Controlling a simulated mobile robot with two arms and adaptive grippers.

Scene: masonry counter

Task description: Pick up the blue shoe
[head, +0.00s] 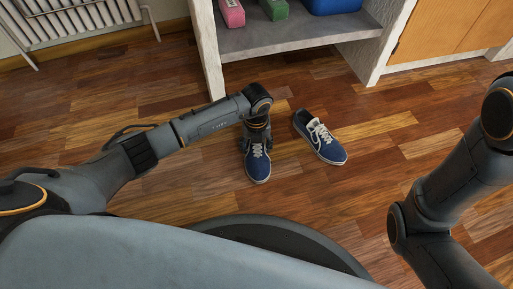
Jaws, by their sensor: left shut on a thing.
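Two blue shoes with white laces and pale soles are in the head view, near the middle of the wooden floor. My left gripper (257,143) reaches down onto the left blue shoe (258,167) and is shut on it near the laces. The gripper and wrist hide the heel end of that shoe. I cannot tell whether it is touching the floor or slightly raised. The right blue shoe (321,139) lies on the floor just to the right, apart from the gripper. My right arm comes in at the right edge, and its gripper is out of view.
A masonry counter (290,36) with an open shelf stands behind the shoes. Pink (231,12), green (274,9) and blue (332,5) items sit on its shelf. A wooden cabinet (440,35) is at the back right and a radiator (75,20) at the back left. The floor around the shoes is clear.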

